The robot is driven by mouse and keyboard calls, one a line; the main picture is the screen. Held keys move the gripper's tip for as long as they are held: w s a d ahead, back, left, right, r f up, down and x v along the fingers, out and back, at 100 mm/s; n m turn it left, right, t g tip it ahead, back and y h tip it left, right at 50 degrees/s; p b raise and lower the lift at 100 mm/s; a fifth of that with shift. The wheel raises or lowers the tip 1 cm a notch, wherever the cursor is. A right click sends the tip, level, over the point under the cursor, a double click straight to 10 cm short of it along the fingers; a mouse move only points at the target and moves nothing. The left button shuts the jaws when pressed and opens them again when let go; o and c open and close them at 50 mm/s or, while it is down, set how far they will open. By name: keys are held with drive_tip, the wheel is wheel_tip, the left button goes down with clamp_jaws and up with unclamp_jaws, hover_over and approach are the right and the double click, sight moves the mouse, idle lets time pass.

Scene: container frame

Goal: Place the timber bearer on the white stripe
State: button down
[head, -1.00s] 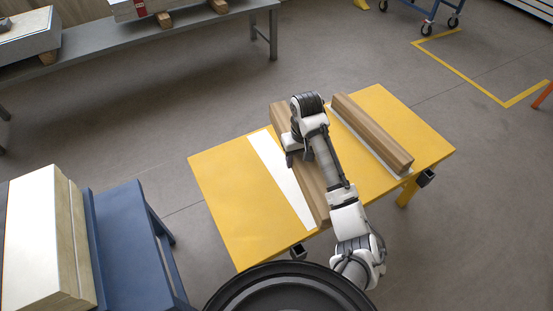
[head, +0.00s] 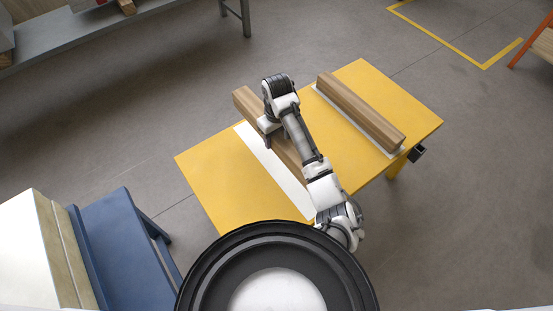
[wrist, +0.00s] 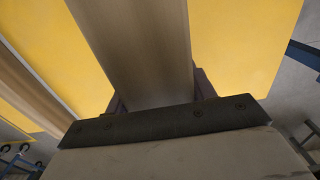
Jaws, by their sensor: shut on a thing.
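The timber bearer (head: 247,103), a long brown squared beam, is over the yellow table. My gripper (head: 271,137) is shut on it along its length. In the wrist view the bearer (wrist: 135,45) runs away between my gripper's fingers (wrist: 160,95). The white stripe (head: 262,156) lies on the table, showing along the bearer's left side, roughly parallel to it. The bearer covers part of the stripe's right edge in the head view. Its far end shows beyond the table's far edge, so it looks raised. Its near end is hidden by my arm.
A second bearer (head: 362,110) lies on another white strip on the right of the yellow table (head: 225,180); it also shows in the wrist view (wrist: 28,85). The table's left part is clear. A blue stand (head: 120,245) with a pale block (head: 30,245) is at lower left.

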wheel_tip(320, 180, down, 13)
drive_tip(key=shift+r+p, duration=0.1)
drive_tip(key=shift+p, duration=0.3)
drive_tip(key=c, duration=0.5)
unclamp_jaws()
wheel_tip(320, 180, up, 12)
drive_tip(key=shift+b, duration=0.7)
